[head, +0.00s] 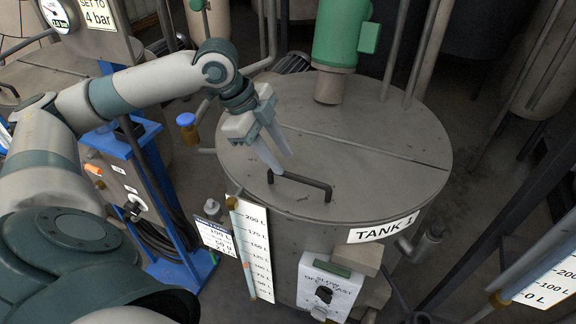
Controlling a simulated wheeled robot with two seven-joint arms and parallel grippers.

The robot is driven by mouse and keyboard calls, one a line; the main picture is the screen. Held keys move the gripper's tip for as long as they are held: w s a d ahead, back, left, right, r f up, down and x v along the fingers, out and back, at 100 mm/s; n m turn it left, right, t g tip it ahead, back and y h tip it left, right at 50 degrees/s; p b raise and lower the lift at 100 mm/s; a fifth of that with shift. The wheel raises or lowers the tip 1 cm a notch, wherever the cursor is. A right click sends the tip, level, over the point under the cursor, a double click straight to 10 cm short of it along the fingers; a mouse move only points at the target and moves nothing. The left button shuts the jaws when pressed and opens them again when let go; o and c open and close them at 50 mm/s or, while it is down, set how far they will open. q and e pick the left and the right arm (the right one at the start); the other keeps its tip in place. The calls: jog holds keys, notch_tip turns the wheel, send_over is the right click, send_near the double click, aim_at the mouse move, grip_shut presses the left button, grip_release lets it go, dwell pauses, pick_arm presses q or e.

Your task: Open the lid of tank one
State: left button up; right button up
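Tank one (320,235) is a round grey metal tank with a "TANK 1" label on its front right. Its flat lid (370,188) lies closed, with a straight seam across the top behind the handle. A dark bar handle (302,181) stands on the front part of the lid. My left gripper (284,163) comes in from the left above the lid. Its fingers point down toward the left end of the handle, with a small gap between the tips, and hold nothing. Whether a tip touches the handle is hard to tell. My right gripper is not in view.
A green motor (341,35) and thin pipes rise from the back of the lid. A litre scale (252,250) and a control box with a knob (328,287) are at the tank's front. A blue-framed cart (150,190) stands left. A second scale (548,272) shows at right.

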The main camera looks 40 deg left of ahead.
aim_at(293, 175)
pick_arm(q)
jog(key=shift+x, duration=2.5)
grip_shut()
